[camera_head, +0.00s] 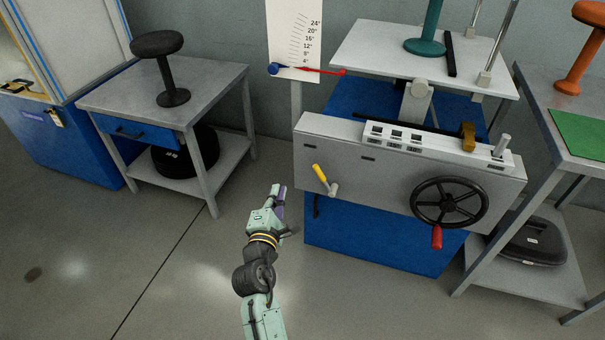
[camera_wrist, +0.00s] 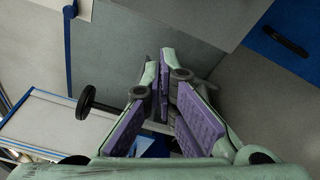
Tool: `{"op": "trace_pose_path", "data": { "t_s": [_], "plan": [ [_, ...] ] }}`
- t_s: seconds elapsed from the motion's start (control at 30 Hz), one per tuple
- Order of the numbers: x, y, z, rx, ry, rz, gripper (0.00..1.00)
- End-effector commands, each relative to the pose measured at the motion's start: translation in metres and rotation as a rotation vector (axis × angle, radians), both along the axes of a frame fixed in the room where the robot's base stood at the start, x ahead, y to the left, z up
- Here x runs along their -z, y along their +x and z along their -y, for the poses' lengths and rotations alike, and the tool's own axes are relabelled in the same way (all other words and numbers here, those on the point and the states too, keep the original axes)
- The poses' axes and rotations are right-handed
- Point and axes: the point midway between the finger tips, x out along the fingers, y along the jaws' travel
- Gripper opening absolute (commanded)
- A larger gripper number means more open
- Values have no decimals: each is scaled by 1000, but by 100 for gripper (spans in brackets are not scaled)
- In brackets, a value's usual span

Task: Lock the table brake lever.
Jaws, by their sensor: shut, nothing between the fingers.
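The grey machine table (camera_head: 450,185) has a short lever with a yellow grip (camera_head: 319,173) on the left of its front panel. The grip tilts up and to the left from a grey pivot. I cannot tell from a label which one is the brake lever. My gripper (camera_head: 279,189) is shut and empty, to the left of the yellow grip and apart from it in the picture. In the wrist view its purple-padded fingers (camera_wrist: 166,60) come together at the tips, and neither lever can be made out.
A black handwheel (camera_head: 449,203) with a red knob sits right of the yellow lever. A grey side table (camera_head: 225,75) with a black stool-shaped piece (camera_head: 160,43) stands left. Another table with a green mat (camera_head: 583,135) stands right. The floor (camera_head: 190,270) around my arm is clear.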

Motion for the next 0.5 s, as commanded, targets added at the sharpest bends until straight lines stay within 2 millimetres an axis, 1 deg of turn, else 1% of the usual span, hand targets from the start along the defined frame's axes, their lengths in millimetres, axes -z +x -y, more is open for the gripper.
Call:
{"op": "trace_pose_path", "data": {
  "t_s": [0.03,0.13,0.23,0.5],
  "plan": [
    [15,-4,13,30,-46,-31,0],
    [29,-8,27,63,-107,-63,0],
    [34,-10,31,72,-128,-74,0],
    [33,-9,30,72,-126,-72,0]
  ]
}}
